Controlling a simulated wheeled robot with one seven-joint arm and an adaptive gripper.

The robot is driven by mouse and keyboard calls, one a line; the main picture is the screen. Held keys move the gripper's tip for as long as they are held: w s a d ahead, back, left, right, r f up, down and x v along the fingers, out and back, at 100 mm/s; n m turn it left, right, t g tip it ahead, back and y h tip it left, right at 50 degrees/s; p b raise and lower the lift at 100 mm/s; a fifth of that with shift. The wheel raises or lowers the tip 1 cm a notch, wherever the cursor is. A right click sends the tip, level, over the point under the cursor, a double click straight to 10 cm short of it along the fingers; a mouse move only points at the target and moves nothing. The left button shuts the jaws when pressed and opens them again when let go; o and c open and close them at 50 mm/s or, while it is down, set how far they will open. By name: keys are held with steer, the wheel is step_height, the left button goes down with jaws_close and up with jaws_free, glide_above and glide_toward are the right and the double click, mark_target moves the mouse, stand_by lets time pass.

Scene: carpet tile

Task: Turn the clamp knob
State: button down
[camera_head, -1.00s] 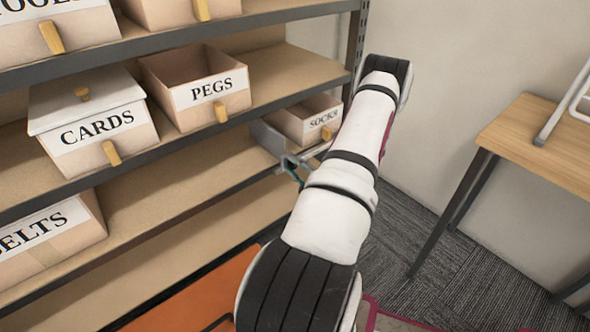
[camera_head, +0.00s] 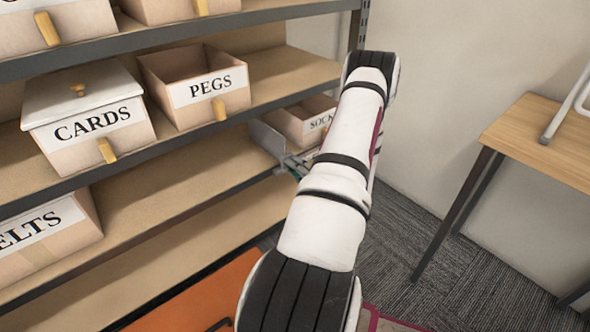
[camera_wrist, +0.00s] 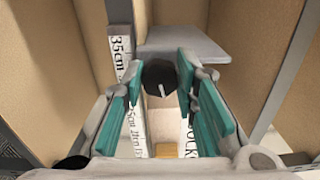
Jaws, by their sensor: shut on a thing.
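The clamp knob (camera_wrist: 160,76) is a dark, faceted knob with a pale line on its face, seen in the wrist view. The line stands nearly upright, slightly tilted. My gripper (camera_wrist: 161,84) has its teal fingers on either side of the knob and is shut on it. A grey plate (camera_wrist: 184,44) lies just behind the knob. In the head view, the grey plate (camera_head: 268,139) stands at the shelf's front edge, with my gripper (camera_head: 291,167) against the edge beside it. The knob is hidden there.
A SOCKS box (camera_head: 292,124) sits close behind my gripper. PEGS (camera_head: 190,100) and CARDS (camera_head: 70,107) boxes stand to the left on the shelf. A shelf upright (camera_head: 358,30) is behind my arm. A wooden table (camera_head: 545,140) stands at right.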

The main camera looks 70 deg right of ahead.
steer(key=c, duration=1.3)
jaws_free()
steer(key=shift+s, duration=0.15)
steer(key=v, duration=1.2)
